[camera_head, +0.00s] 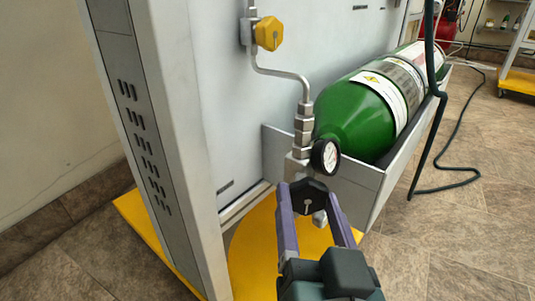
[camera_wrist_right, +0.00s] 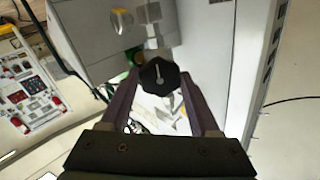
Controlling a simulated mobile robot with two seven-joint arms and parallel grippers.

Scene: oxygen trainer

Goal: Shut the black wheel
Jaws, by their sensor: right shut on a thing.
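The black wheel (camera_head: 309,197) is a small dark faceted knob with a light pointer mark, on the valve just below the pressure gauge (camera_head: 325,157). My right gripper (camera_head: 308,192) has its two purple fingers on either side of the wheel and is shut on it. The wheel's sides are partly hidden by the fingers. My left gripper is not in view.
A green gas cylinder (camera_head: 357,115) lies in a grey tray (camera_head: 370,179) behind the valve. A yellow knob (camera_head: 268,33) is on the pipe above. A grey post (camera_head: 165,120) stands at left. A dark hose (camera_head: 425,150) hangs at right over open floor.

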